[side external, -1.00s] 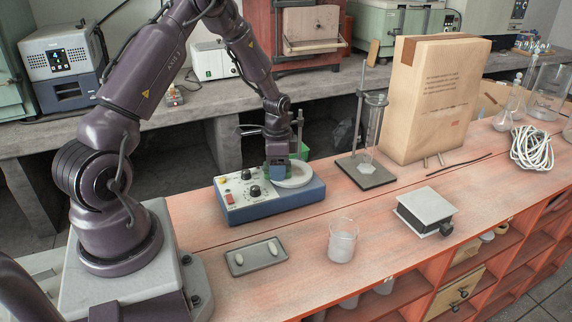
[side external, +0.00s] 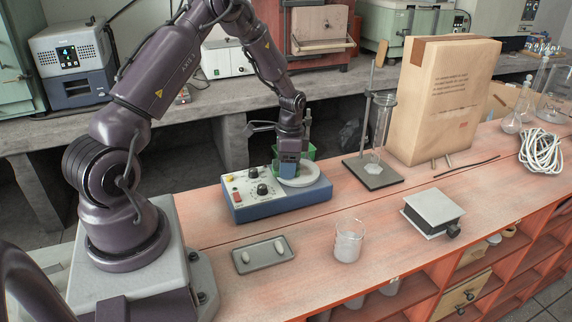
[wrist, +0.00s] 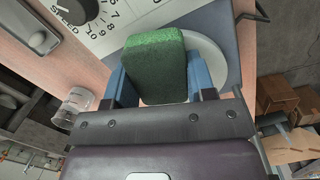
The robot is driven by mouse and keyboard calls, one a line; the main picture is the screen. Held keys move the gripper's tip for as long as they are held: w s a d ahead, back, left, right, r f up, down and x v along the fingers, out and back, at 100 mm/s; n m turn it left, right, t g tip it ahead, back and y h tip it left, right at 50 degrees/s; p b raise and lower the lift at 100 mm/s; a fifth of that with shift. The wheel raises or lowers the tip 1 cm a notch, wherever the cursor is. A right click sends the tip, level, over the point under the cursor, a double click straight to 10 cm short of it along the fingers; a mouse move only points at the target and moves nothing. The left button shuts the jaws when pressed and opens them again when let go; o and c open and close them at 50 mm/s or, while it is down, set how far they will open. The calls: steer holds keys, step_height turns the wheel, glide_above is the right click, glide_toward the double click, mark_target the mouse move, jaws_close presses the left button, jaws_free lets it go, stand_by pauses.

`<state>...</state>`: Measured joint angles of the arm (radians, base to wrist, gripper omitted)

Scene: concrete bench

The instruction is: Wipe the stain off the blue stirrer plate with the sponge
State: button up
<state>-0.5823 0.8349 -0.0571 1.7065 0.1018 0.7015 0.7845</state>
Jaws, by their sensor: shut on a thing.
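The blue stirrer (side external: 290,204) stands on the bench with a white control panel and a round pale plate (side external: 313,186) on its right part. My gripper (side external: 288,171) points down over the left side of the plate. In the wrist view its blue fingers (wrist: 158,88) are shut on a green sponge (wrist: 156,62), held between them. The plate (wrist: 212,58) shows partly behind the sponge there. The sponge is low at the plate, but I cannot tell whether it touches. No stain is visible; the sponge and fingers hide part of the plate.
A grey tray (side external: 243,266) with two pale pieces and a glass beaker (side external: 348,242) stand in front. A stand with a glass cylinder (side external: 384,122), a paper bag (side external: 440,100) and a small jack (side external: 433,210) are to the right. Bench between them is clear.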

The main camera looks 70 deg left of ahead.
mark_target(313, 166)
steer(key=shift+m+t, duration=0.4)
steer(key=shift+t, duration=0.3)
steer(key=w, duration=0.7)
steer(key=shift+w, duration=0.1)
steer(key=shift+c, duration=0.2)
steer(key=shift+w+r, duration=0.1)
steer(key=shift+w, duration=0.05)
steer(key=shift+c, duration=0.3)
steer(key=shift+s+a+r, duration=0.1)
steer(key=shift+s, duration=0.75)
steer(key=shift+s+a+r, duration=0.1)
steer(key=shift+s, duration=0.7)
steer(key=shift+s+a+f, duration=0.1)
steer(key=shift+s, duration=1.15)
steer(key=shift+s+a+f, duration=0.1)
steer(key=shift+s, duration=1.15)
steer(key=shift+w+r, duration=0.1)
steer(key=shift+r+y, duration=0.3)
steer(key=shift+r, duration=1.25)
steer(key=shift+d+r, duration=0.15)
steer(key=shift+r, duration=1.25)
steer(key=shift+r, duration=0.1)
